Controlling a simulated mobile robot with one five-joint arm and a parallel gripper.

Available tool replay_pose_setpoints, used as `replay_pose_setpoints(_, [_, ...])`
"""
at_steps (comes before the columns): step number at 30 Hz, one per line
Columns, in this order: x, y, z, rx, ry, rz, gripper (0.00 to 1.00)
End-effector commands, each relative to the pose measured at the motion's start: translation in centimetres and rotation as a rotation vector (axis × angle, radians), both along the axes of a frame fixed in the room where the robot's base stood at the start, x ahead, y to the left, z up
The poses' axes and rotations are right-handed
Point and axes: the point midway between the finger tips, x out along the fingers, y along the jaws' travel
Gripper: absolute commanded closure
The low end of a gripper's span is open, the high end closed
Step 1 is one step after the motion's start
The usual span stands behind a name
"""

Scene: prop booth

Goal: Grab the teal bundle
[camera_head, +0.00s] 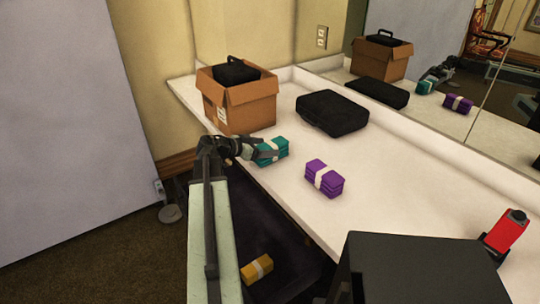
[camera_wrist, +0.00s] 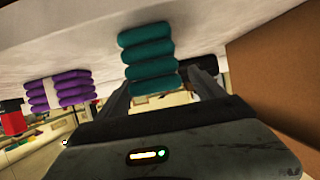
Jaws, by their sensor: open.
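In the wrist view the teal bundle (camera_wrist: 148,58) stands at the top middle, between and just beyond the fingers. My gripper (camera_head: 264,152) reaches it from the left in the head view, with its fingers at the bundle. In the wrist view my gripper (camera_wrist: 160,90) has its two fingers spread apart, one to each side of the bundle. I cannot tell whether either finger touches it.
A purple bundle (camera_head: 324,178) lies to the right on the counter (camera_head: 290,186). A cardboard box (camera_head: 238,104) with a black case stands behind. Another black case (camera_head: 332,112) lies flat. A yellow bundle (camera_head: 257,268) is low, below the counter. A mirror backs the counter.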

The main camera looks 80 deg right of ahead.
Motion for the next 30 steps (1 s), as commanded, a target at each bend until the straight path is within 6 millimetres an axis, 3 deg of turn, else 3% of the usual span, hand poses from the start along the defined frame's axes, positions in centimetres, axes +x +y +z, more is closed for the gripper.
replay_pose_setpoints(1, [-0.9, -0.4, -0.9, 0.000, 0.000, -0.004, 0.22])
replay_pose_setpoints(5, [-2.1, -1.8, -1.5, 0.001, 0.001, -0.002, 0.22])
replay_pose_setpoints(11, [-2.1, -1.8, -1.3, 0.000, 0.000, 0.001, 0.22])
replay_pose_setpoints(18, [-2.1, -1.8, -1.3, 0.000, 0.000, 0.001, 0.86])
replay_pose_setpoints(20, [-2.1, -1.8, -1.3, 0.001, 0.001, 0.002, 0.99])
replay_pose_setpoints(30, [-2.0, -1.8, -0.6, 0.001, 0.001, 0.003, 0.98])
